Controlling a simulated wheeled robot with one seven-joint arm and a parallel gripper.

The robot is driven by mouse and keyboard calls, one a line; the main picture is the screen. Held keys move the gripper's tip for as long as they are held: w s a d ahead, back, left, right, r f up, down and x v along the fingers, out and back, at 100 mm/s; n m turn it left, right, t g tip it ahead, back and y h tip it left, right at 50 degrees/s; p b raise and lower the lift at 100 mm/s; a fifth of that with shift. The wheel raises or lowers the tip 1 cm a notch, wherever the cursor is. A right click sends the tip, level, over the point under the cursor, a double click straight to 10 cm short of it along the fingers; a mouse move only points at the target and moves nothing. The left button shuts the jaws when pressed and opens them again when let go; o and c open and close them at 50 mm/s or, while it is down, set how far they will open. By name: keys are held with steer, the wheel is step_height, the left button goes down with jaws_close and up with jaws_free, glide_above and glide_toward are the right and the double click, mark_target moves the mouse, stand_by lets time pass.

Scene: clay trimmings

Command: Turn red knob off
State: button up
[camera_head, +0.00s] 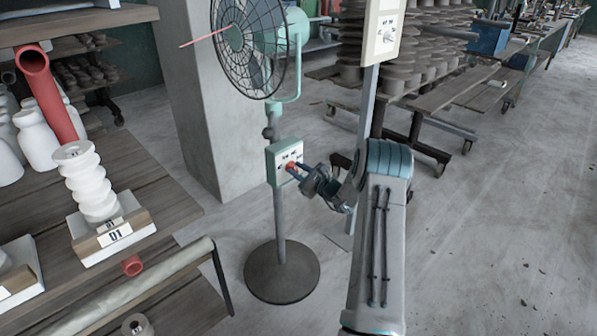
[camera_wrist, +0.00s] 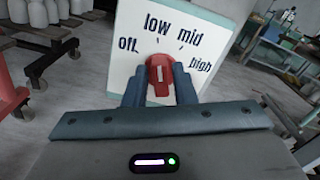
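The red knob (camera_wrist: 160,73) sits on a pale control panel (camera_wrist: 215,45) marked off, low, mid and high. Its white mark stands near upright in the wrist view, roughly toward low and not at off. My gripper (camera_wrist: 160,88) faces the panel, with one dark blue finger on each side of the knob. The knob fills the gap between the fingers, which look shut on it. In the head view, the red knob (camera_head: 290,167) is on the green and white box (camera_head: 284,158) on the fan's pole, with my gripper (camera_head: 297,170) reaching it from the right.
The fan (camera_head: 249,42) stands above the box on a round dark base (camera_head: 282,272). A second pale switch panel (camera_head: 384,30) on a post is close behind my arm. A wooden table (camera_head: 150,185) with white pottery is at left. Open floor (camera_head: 490,240) lies to the right.

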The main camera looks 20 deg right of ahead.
jaws_close()
steer(key=shift+f+b, duration=0.1)
steer(key=shift+b, duration=0.2)
steer(key=shift+f+n+b, duration=0.1)
steer(key=shift+n+b, duration=0.25)
steer(key=shift+n, duration=0.05)
steer(key=n+b, duration=0.2)
steer(key=b, duration=0.2)
steer(key=n+b, duration=0.3)
steer(key=b, duration=0.2)
steer(key=n+b, duration=0.3)
steer(key=b, duration=0.1)
steer(key=shift+s+a+f+b, duration=0.1)
steer(key=shift+a+f+b, duration=0.15)
steer(key=shift+b, duration=0.15)
steer(key=shift+r, duration=0.1)
